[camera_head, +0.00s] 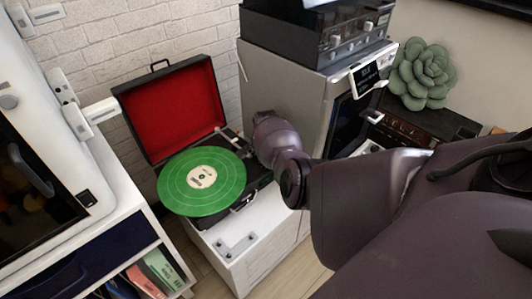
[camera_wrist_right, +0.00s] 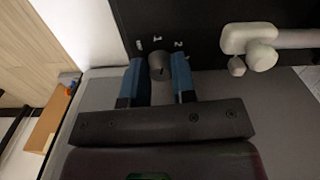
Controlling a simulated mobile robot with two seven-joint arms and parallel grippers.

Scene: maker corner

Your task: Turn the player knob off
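The record player (camera_head: 255,187) is an open black case with a red-lined lid (camera_head: 177,108) and a green record (camera_head: 202,181) on it. My right arm reaches across from the right in the head view and hides the knob and my right gripper there. In the right wrist view the small dark round knob (camera_wrist_right: 159,66) sits on the black deck, with printed marks including "1" and "2" beyond it. My right gripper (camera_wrist_right: 159,78) has its blue-tipped fingers on either side of the knob, apart, with narrow gaps showing. My left gripper is in neither view.
A white tonearm part (camera_wrist_right: 258,44) lies right of the knob in the right wrist view. A grey cabinet (camera_head: 285,95) with audio gear on top stands close behind my right arm. A white-framed machine (camera_head: 97,165) stands at left. A green succulent (camera_head: 423,75) is at back right.

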